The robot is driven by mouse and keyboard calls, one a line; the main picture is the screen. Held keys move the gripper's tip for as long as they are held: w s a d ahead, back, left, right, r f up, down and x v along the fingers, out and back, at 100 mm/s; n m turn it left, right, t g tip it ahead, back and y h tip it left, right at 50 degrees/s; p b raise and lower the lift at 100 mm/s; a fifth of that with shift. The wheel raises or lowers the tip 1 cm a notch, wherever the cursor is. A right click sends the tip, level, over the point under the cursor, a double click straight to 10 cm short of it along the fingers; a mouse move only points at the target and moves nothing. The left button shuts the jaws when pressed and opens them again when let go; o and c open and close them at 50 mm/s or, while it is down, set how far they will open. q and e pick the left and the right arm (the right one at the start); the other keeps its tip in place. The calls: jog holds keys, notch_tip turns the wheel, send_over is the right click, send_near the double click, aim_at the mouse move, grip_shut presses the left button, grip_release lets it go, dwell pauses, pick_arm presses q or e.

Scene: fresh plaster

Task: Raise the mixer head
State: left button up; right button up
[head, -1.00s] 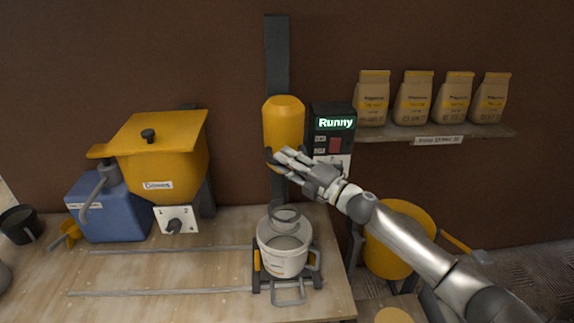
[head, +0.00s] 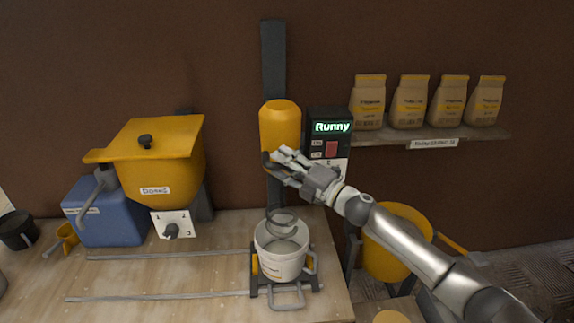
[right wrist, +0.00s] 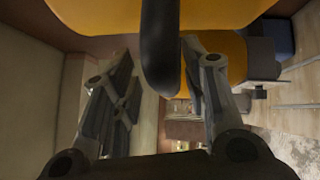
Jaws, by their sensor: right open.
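The yellow mixer head (head: 280,126) sits on a dark upright column (head: 273,55) above the white bucket (head: 283,264). Its coiled stirrer (head: 283,219) hangs down at the bucket's mouth. My right gripper (head: 276,163) is open at the lower front of the head. In the right wrist view a dark rounded handle (right wrist: 160,50) stands between and beyond the open fingers (right wrist: 160,85), with the yellow head (right wrist: 215,60) behind it. I cannot tell whether a finger touches the handle. My left gripper is not in view.
The control box (head: 330,133) reads "Runny" just right of the head. A yellow hopper (head: 160,160) and blue container (head: 105,212) stand left. Bags stand on a shelf (head: 430,140) at right. A yellow tub (head: 395,245) is behind my right arm. The bench between the rails (head: 160,275) is clear.

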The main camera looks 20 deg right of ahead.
jog(key=v, duration=1.2)
jog(key=shift+r, duration=0.1)
dwell(0.4)
jog(key=d+f+m+g+h+b, duration=0.1)
jog(key=d+f+m+h, duration=0.3)
jog(key=f, duration=0.7)
jog(key=d+f+m+h+b, duration=0.1)
jog(key=d+f+m+h, duration=0.3)
jog(key=f, duration=0.8)
jog(key=s+f+m+g+h+b, duration=0.15)
jog(key=s+f+m, duration=0.35)
jog(key=f, duration=0.7)
jog(key=s+f+m+g+b, duration=0.1)
jog(key=s+f+m+g, duration=0.2)
jog(key=s+f, duration=0.55)
jog(key=s+a+f+m+g+b, duration=0.1)
jog(key=s+a+f+m+g, duration=0.15)
jog(key=s+f, duration=0.65)
jog(key=s+a+f+m+g+b, duration=0.1)
jog(key=s+a+f+g, duration=0.35)
jog(key=f, duration=0.75)
jog(key=s+a+f+m+g, duration=0.1)
jog(key=s+a+f, duration=0.3)
jog(key=s, duration=0.7)
jog(key=s+a+f+m+g+b, duration=0.1)
jog(key=s+a+f, duration=0.3)
jog(key=s, duration=0.8)
jog(key=shift+f+m+g, duration=0.3)
jog(key=shift+m+g, duration=0.45)
jog(key=shift+g, duration=0.1)
